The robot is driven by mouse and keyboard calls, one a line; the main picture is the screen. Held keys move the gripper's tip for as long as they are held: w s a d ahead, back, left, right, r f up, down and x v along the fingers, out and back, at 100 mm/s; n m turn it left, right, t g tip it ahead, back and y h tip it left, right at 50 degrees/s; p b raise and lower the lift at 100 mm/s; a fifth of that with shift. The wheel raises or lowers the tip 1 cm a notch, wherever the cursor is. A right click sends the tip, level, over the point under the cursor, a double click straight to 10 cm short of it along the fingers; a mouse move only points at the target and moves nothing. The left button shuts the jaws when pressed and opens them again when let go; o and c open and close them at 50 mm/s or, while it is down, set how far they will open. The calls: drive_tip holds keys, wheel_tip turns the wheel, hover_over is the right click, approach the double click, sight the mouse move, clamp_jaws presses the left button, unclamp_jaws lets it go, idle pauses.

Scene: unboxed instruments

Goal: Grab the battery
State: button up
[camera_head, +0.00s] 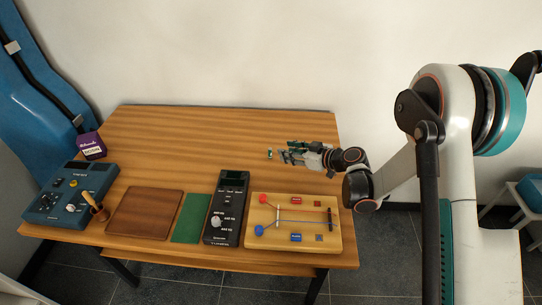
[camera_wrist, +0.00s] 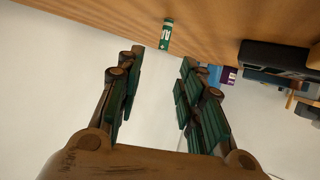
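A small green and white battery (camera_wrist: 167,36) stands on the wooden table, seen beyond my fingertips in the wrist view. In the head view the battery (camera_head: 270,153) is a small green upright shape just left of my gripper (camera_head: 288,152). In the wrist view my gripper (camera_wrist: 160,68) is open, its two green-padded fingers apart with nothing between them. The battery lies ahead of the gap between the fingers, apart from both.
The wooden table (camera_head: 200,140) is clear around the battery.

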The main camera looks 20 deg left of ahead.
sight(270, 148)
drive_tip(key=x, duration=0.4)
drive_tip(key=shift+w+a+f+b, duration=0.1)
drive_tip(key=shift+w+a+b, duration=0.1)
drive_tip(key=shift+b, duration=0.2)
drive_tip(key=x, duration=0.1)
drive_tip(key=b+x, duration=0.1)
drive_tip(key=x, duration=0.1)
drive_tip(key=b+x, duration=0.1)
drive_tip(key=shift+s+a+f, duration=0.2)
drive_tip(key=shift+s+a, duration=0.05)
drive_tip(key=shift+s, duration=0.05)
drive_tip(key=shift+w+a+f, duration=0.15)
drive_tip(key=shift+w+a, duration=0.1)
drive_tip(key=shift+a, duration=0.15)
drive_tip(key=shift+c, duration=0.4)
clamp_jaws()
